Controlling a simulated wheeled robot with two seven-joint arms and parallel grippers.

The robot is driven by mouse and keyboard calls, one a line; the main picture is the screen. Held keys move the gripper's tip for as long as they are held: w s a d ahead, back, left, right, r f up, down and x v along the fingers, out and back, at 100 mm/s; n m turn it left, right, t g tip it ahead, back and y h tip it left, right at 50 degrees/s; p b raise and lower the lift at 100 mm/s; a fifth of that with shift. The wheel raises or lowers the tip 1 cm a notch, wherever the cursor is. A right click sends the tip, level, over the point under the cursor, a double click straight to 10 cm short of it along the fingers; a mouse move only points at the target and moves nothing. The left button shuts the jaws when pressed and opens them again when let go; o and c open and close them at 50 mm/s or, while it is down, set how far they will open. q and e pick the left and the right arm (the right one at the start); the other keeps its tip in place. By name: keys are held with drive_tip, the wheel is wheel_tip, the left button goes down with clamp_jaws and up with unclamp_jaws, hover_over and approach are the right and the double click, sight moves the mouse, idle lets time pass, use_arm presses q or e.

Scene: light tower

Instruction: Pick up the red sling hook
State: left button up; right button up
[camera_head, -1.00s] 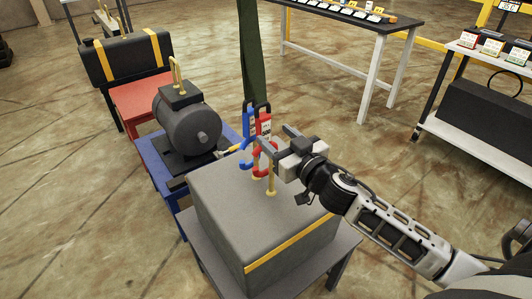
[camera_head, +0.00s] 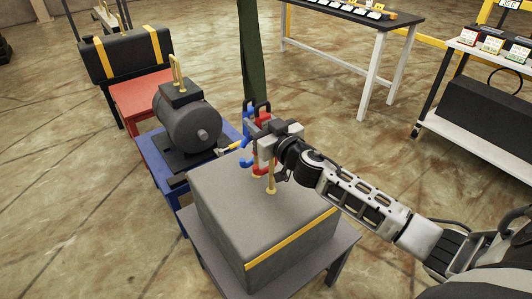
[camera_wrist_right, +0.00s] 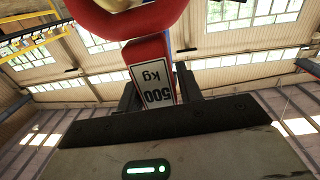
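The red sling hook (camera_head: 264,117) hangs by the green strap, above the grey block. In the head view my right gripper covers most of it. My right gripper (camera_head: 259,137) is at the hook, its fingers apart. In the right wrist view the red hook's body with a white "500 kg" label (camera_wrist_right: 152,78) stands between the two dark fingers (camera_wrist_right: 158,92). Its curved red part crosses the top of that view. I cannot tell whether the fingers touch it. A blue hook (camera_head: 244,162) hangs just left of the red one. My left gripper is out of view.
The grey block (camera_head: 250,215) with a yellow stripe and a brass eye (camera_head: 270,180) lies below the gripper. A dark motor (camera_head: 190,125) on a blue stand is to the left. A green strap (camera_head: 250,60) rises behind. Tables stand at the back right.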

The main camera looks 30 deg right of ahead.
drive_tip(key=c, duration=0.5)
drive_tip(key=shift+r, duration=0.2)
drive_tip(key=shift+c, duration=0.6)
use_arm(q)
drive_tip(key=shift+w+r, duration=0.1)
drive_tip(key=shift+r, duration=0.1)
use_arm(e)
clamp_jaws()
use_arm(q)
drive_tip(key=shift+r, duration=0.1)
use_arm(e)
drive_tip(key=shift+r, duration=0.1)
